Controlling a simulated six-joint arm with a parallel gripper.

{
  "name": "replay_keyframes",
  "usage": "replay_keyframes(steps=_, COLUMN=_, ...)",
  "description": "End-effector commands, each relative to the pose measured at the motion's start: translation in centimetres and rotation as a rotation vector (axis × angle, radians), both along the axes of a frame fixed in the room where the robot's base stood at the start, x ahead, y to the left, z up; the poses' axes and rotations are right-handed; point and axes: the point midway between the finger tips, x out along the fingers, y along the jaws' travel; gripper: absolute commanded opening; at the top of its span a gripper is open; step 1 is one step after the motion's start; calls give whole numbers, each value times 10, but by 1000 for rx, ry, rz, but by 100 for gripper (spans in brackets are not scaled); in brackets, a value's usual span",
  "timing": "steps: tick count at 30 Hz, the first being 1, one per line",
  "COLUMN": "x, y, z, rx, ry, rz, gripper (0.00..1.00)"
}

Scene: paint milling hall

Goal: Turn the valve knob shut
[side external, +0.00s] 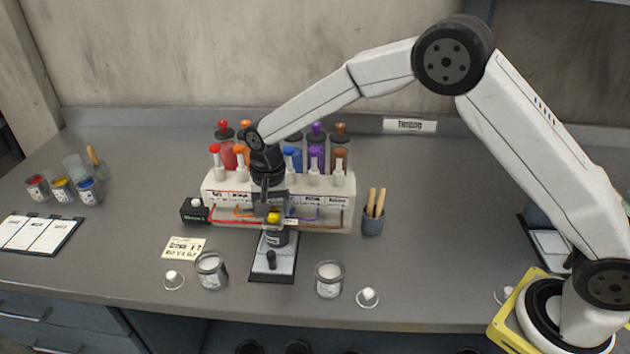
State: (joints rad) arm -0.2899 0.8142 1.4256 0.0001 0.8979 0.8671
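My gripper (269,207) points down in front of the middle of the white bottle rack. A small yellow knob (273,218) shows right at its fingertips, on top of a dark, round body (275,236). I cannot tell whether the fingers touch the knob, or whether they are open or shut; they are small and dark here. The dark body stands at the back of a light plate with a dark edge (271,272). A small black upright piece (271,259) stands nearer the front of this plate. The knob's turn angle cannot be read.
The white rack (335,218) holds several colored bottles close behind my gripper. Glass jars stand at left (211,271) and right (328,279) of the plate. A black box (194,211), a note (184,248) and a brush cup (373,221) are nearby. The counter's right middle is clear.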

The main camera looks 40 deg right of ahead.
Motion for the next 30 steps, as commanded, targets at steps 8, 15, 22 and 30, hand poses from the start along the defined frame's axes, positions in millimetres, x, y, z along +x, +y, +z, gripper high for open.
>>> replay_keyframes(steps=8, x=-1, y=0, z=-1, rx=-1, ry=3, rz=1, gripper=78)
replay_keyframes(steps=15, x=0, y=0, z=6, rx=0, ry=1, rz=2, gripper=78)
replay_keyframes(steps=22, x=0, y=0, z=31, rx=0, ry=0, rz=1, gripper=78)
replay_keyframes(steps=30, x=0, y=0, z=65, rx=0, ry=0, rz=1, gripper=78)
